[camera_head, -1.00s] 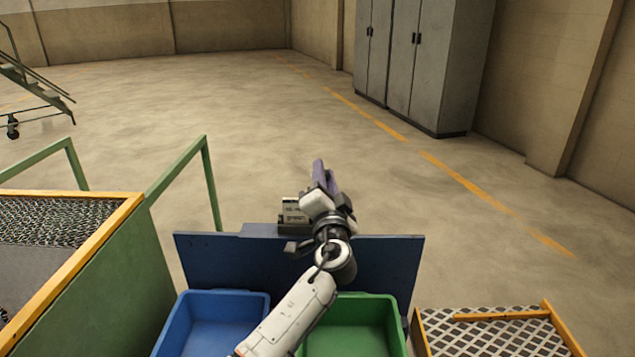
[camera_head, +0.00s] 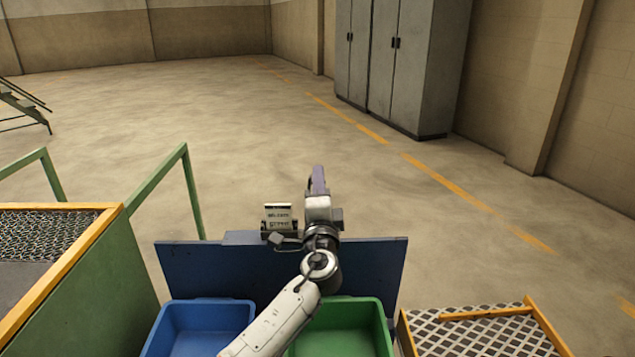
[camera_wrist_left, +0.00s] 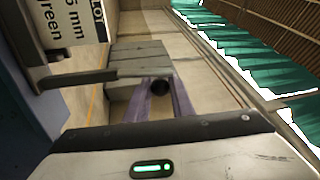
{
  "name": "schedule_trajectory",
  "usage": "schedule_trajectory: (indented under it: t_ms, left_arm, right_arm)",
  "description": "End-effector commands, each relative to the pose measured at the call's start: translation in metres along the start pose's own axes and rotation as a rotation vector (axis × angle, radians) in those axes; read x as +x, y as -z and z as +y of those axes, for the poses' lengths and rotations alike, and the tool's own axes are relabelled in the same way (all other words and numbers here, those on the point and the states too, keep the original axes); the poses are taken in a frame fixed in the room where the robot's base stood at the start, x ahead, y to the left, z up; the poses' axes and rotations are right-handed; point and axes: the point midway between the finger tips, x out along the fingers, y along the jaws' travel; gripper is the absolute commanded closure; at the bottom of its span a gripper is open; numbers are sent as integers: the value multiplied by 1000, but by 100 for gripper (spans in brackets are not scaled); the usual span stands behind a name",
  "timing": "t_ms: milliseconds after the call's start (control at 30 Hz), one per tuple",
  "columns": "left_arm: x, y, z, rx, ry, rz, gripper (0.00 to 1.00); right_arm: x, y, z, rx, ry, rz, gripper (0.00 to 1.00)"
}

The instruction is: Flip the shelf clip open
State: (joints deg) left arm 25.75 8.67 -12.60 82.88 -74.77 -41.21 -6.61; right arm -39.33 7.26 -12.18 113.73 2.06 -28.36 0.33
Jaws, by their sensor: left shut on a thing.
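A label holder (camera_head: 279,214) with a pale printed card stands on the top edge of the blue panel (camera_head: 185,275). I take it to be the shelf clip, but cannot tell whether it is open. The card (camera_wrist_left: 65,25) and a dark bar (camera_wrist_left: 75,80) show at the left of the left wrist view. My left gripper (camera_head: 318,178), with purple fingers, is just right of the holder, above the panel. It is shut on a dark round piece, visible between its fingers (camera_wrist_left: 163,95) in the wrist view; what that belongs to is unclear. My right gripper is out of view.
A blue bin (camera_head: 165,330) and a green bin (camera_head: 382,325) stand in front of the panel. A yellow-edged mesh bin (camera_head: 112,215) is at the left, a yellow-framed grate (camera_head: 470,335) at the right. Grey cabinets (camera_head: 415,70) stand beyond open floor.

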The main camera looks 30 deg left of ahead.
Motion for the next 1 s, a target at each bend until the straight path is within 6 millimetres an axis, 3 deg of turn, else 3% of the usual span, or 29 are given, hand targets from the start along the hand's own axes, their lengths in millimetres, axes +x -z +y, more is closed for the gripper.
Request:
schedule_trajectory:
  t_ms: [367, 400, 500, 833, 1000]
  left_arm:
    - [-1, 1, 3, 8, -5, 4, 100]
    - [-1, 1, 3, 8, -5, 4, 77]
    - [-1, 1, 3, 7, -4, 4, 60]
    - [-2, 1, 2, 6, -2, 2, 60]
    - [-23, 1, 3, 5, -4, 4, 60]
  right_arm:
    - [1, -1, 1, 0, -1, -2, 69]
    - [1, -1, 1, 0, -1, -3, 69]
    - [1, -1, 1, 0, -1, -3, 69]
    - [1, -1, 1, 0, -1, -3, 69]
    - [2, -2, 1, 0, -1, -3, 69]
